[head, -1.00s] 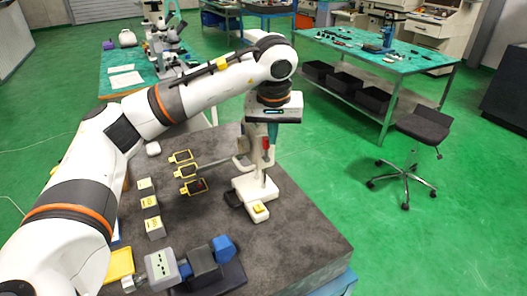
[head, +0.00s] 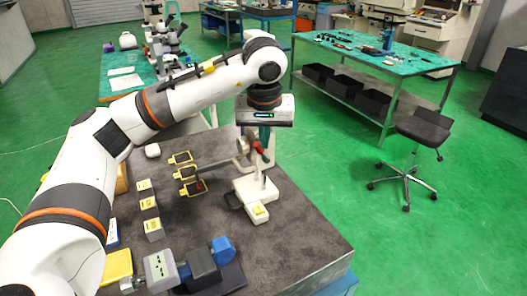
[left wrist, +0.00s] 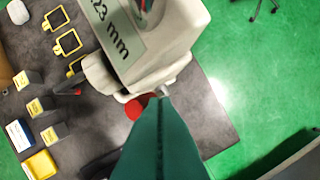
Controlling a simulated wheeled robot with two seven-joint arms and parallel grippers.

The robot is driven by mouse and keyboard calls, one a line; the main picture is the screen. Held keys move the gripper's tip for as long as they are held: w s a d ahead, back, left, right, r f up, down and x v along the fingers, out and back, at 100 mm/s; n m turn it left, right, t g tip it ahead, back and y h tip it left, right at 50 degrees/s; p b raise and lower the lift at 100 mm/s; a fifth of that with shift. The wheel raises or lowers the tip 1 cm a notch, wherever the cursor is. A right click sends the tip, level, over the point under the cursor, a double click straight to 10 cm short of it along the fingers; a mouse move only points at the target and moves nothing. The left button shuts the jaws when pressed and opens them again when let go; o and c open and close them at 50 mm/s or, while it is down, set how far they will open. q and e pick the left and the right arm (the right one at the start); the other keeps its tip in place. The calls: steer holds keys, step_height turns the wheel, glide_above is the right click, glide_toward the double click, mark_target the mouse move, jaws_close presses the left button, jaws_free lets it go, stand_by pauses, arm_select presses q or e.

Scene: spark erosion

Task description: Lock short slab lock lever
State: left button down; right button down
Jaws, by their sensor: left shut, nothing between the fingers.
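A white measuring stand (head: 250,187) with an upright post and a side arm stands on the dark slab. A red lever (head: 258,147) sits high on its post, tilted in the head view. In the left wrist view its round red end (left wrist: 134,109) shows just left of my teal fingers, below a white housing (left wrist: 165,35) marked "23 mm". My left gripper (head: 264,135) points down at the upper part of the stand, its fingers closed and empty, close beside the lever. Whether they touch it I cannot tell. The fingers (left wrist: 160,100) hide part of the stand.
Yellow-framed pieces (head: 186,172) lie left of the stand. Small pale blocks (head: 149,207) stand in a row further left. A blue and grey device (head: 201,262) sits at the front. The slab's right part is clear.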

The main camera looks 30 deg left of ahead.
arm_select(q)
steer(key=shift+s+a+f+b, duration=0.5)
steer(key=shift+s+b, duration=0.1)
steer(key=shift+s, duration=0.2)
steer(key=shift+s+f, duration=0.1)
steer(key=p+v, duration=0.1)
steer(key=v, duration=0.1)
steer(key=a+p+v, duration=0.1)
steer(key=p+v, duration=0.1)
steer(key=v, duration=0.1)
steer(key=shift+r, duration=0.2)
stand_by(0.8)
stand_by(0.4)
